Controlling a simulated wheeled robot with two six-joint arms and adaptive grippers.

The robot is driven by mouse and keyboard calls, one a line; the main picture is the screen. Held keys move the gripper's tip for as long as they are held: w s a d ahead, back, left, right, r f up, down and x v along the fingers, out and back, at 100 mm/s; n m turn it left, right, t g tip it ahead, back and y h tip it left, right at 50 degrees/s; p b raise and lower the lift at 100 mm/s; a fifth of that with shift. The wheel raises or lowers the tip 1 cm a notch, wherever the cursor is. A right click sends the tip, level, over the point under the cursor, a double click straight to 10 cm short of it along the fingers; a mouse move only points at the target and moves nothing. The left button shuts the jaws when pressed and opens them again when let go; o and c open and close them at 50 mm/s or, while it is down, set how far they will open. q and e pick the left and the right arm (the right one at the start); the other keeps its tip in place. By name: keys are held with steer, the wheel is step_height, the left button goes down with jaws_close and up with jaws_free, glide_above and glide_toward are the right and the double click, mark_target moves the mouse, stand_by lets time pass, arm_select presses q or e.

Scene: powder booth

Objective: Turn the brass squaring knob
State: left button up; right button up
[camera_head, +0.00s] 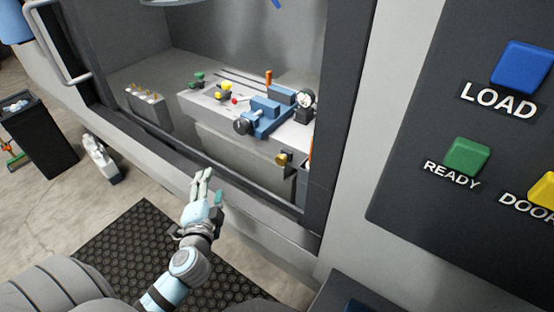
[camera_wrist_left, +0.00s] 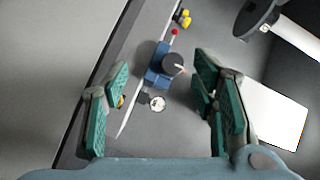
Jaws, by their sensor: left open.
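The brass knob (camera_head: 283,159) sits on the front of the machine bed, near the right side of the booth opening in the head view. In the left wrist view a small yellow-brass bit (camera_wrist_left: 121,101) shows beside the left finger, mostly hidden by it; I cannot be sure it is the knob. My left gripper (camera_head: 207,186) is open and empty, in front of the booth's lower sill, left of the knob and apart from it. Its spread green-padded fingers (camera_wrist_left: 163,70) frame the lower part of the wrist view. My right gripper is not in view.
A blue vise (camera_head: 266,112) with a black handwheel (camera_head: 243,123) and a dial gauge (camera_head: 305,99) stand on the bed (camera_head: 212,107). The booth's right frame post (camera_head: 335,120) rises close to the knob. A button panel (camera_head: 470,120) is further right.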

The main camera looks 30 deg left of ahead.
mark_target(279, 161)
arm_select(q)
steer(key=w+d+r+m+t+h, duration=0.2)
steer(key=w+d+r+m+h, duration=0.3)
steer(key=m, duration=0.5)
steer(key=w+d+r+m+t+h, duration=0.2)
steer(key=d+m+h, duration=0.2)
steer(key=m+h, duration=0.45)
steer(key=w+a+f+m+g+y, duration=0.25)
steer(key=a+f+m+g, duration=0.2)
steer(key=f+m, duration=0.45)
steer(key=shift+m+g+y, duration=0.25)
steer(key=shift+m+y, duration=0.05)
steer(key=shift+m, duration=0.05)
steer(key=b+x, duration=0.1)
steer(key=x, duration=0.3)
steer(key=b+x, duration=0.2)
steer(key=x, duration=0.2)
steer(key=d+b+x, duration=0.1)
steer(key=x, duration=0.3)
steer(key=shift+w+r+b, duration=0.1)
steer(key=shift+w+b, duration=0.1)
steer(key=shift+b, duration=0.1)
steer(key=shift+w+d, duration=0.1)
steer(key=shift+w, duration=0.2)
